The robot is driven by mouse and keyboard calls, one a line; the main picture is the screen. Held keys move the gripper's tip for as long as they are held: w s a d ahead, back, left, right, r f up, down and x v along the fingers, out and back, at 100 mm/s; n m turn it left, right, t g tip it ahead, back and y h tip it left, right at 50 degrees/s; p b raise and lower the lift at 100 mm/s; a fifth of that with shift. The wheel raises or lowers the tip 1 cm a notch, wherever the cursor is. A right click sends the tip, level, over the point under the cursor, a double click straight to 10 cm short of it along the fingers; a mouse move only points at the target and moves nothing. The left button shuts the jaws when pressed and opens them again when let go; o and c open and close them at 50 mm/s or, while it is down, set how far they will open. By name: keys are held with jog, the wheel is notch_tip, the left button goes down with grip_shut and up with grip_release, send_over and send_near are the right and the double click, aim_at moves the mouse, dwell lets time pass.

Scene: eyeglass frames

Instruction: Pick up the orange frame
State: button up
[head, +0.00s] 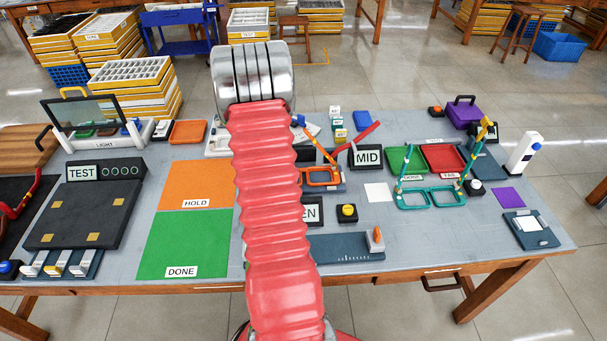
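The orange frame (322,180) lies right of the middle of the table, close to the right side of my red arm. Its rim rests on or at a small dark blue stand, and a thin orange temple with a blue tip rises up and to the left. My arm hides its left part. My gripper is not in view; only my red ribbed arm and a silver joint show, covering the middle of the picture.
A teal frame (428,198) with raised temples stands to the right, before the green tray (400,159) and red tray (443,157). HOLD (194,184) and DONE (180,238) mats lie left, mostly clear.

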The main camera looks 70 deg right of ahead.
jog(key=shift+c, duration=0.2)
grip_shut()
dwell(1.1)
